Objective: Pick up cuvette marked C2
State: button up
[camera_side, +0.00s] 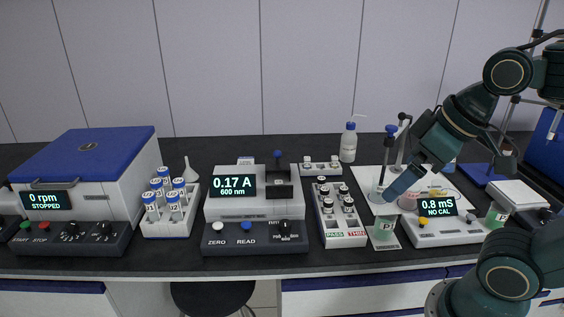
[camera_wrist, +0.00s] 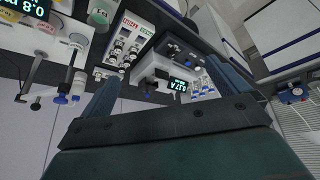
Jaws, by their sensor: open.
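I cannot make out a C2 mark in either view. A small white rack (camera_side: 321,169) with pale-topped pieces stands at the back, right of the photometer; its labels are too small to read. The photometer (camera_side: 250,195) reads 0.17 A at 600 nm and has a dark sample holder (camera_side: 282,182) on top; I cannot tell whether a cuvette is inside. My gripper (camera_side: 403,184) hangs tilted at the right, by the conductivity meter (camera_side: 440,208). In the wrist view its two blue fingers (camera_wrist: 162,75) are apart, with nothing held between them.
A rack of dark-capped vials (camera_side: 326,233) with PASS lettering stands right of the photometer. A blue-capped vial rack (camera_side: 169,221) and a blue-lidded centrifuge (camera_side: 90,170) are at the left. A wash bottle (camera_side: 348,145) stands behind.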

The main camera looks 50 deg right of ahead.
jog(key=shift+s+f+m, duration=0.35)
jog(key=shift+s+m, duration=0.05)
jog(key=shift+s, duration=0.05)
jog(key=c, duration=1.5)
jog(key=shift+w, duration=0.15)
